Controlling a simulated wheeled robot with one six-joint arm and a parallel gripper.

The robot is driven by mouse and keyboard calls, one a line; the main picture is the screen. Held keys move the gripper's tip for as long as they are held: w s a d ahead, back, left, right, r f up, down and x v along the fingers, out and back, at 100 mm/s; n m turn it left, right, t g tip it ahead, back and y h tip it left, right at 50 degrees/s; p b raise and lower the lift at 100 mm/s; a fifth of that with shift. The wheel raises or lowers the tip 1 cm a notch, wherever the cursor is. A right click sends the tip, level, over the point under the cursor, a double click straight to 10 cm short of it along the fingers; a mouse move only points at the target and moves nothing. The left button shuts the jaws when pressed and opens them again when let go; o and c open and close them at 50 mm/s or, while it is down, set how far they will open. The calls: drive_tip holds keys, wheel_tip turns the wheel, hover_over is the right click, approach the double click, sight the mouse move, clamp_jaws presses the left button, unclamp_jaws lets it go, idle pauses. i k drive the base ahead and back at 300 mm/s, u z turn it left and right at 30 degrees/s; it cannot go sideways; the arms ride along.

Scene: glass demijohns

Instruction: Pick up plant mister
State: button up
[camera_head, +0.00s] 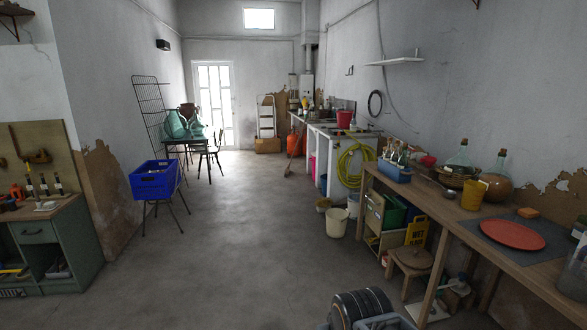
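I cannot pick out a plant mister for certain. Several small bottles stand in and around a blue box (394,173) on the wooden bench (455,214) at the right, too small to tell apart. A clear vessel (574,272) is cut off at the right edge, and its top is unclear. A dark ribbed part at the bottom middle looks like part of my arm. My gripper's fingers do not show.
A red round plate (512,234) and a yellow cup (473,195) are on the bench. A wooden stool (411,260) and cream bucket (337,222) stand on the floor. A blue crate (153,184) sits on a chair at left. The middle floor (240,235) is clear.

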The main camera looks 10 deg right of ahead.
sight(353, 126)
drive_tip(key=u, duration=0.15)
drive_tip(key=i, duration=6.05)
drive_tip(key=z, duration=0.3)
drive_tip(key=i, duration=2.3)
drive_tip(key=z, duration=1.25)
drive_tip(key=i, duration=2.2)
drive_tip(key=z, duration=1.4)
drive_tip(key=i, duration=0.95)
drive_tip(key=z, duration=0.25)
